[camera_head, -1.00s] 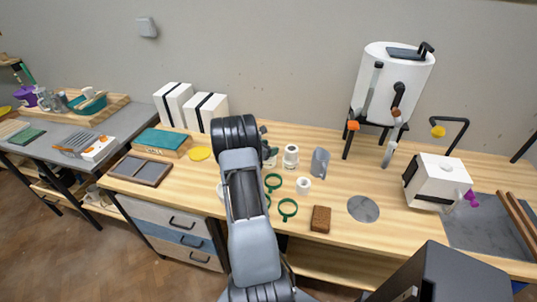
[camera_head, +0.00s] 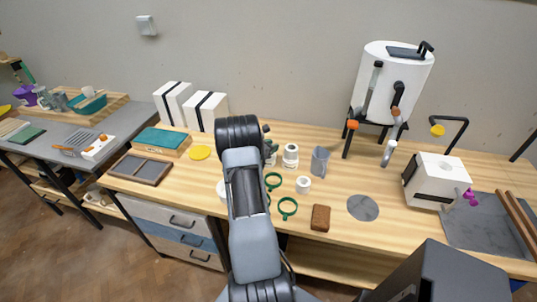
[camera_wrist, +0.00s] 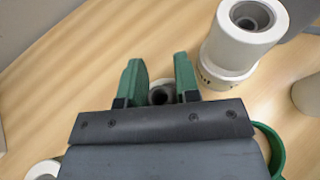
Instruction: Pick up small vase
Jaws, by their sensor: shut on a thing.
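In the wrist view my gripper (camera_wrist: 158,74) has two green fingers, closed on a small grey round piece with a dark opening, which I take to be the small vase (camera_wrist: 161,93). Only its rounded mouth shows between the fingers; the dark gripper body hides the rest. Whether its base touches the table cannot be told. In the head view my own arm covers most of the gripper and the vase, so the grip is not clear there.
A white jar (camera_head: 290,155) stands close to the right of my gripper. A small white pot (camera_head: 303,184), a grey pitcher (camera_head: 320,161), green rings (camera_head: 288,207) and a brown block (camera_head: 320,218) are nearby. White boxes (camera_head: 207,110) stand behind left. A round grey disc (camera_head: 363,207) lies right.

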